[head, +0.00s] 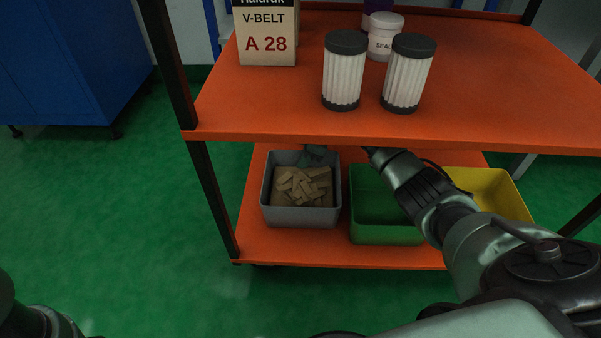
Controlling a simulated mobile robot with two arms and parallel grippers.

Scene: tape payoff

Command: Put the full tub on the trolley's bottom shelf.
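A grey tub (301,217) filled with tan block-like pieces (302,187) sits upright on the left part of the orange trolley's bottom shelf (340,252). My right arm reaches in from the right under the top shelf. Part of my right gripper (316,156) shows at the tub's back rim, near its right corner. The top shelf's edge hides part of the gripper, so I cannot tell whether its fingers are open or shut on the rim. Only a piece of my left arm shows at the bottom left corner; its gripper is out of view.
A green bin (384,234) and a yellow bin (497,190) stand right of the tub, partly behind my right arm. The top shelf (480,95) holds two pleated filters (345,72) (408,75), a white tub (384,38) and a V-belt box (266,35). Green floor at left is clear.

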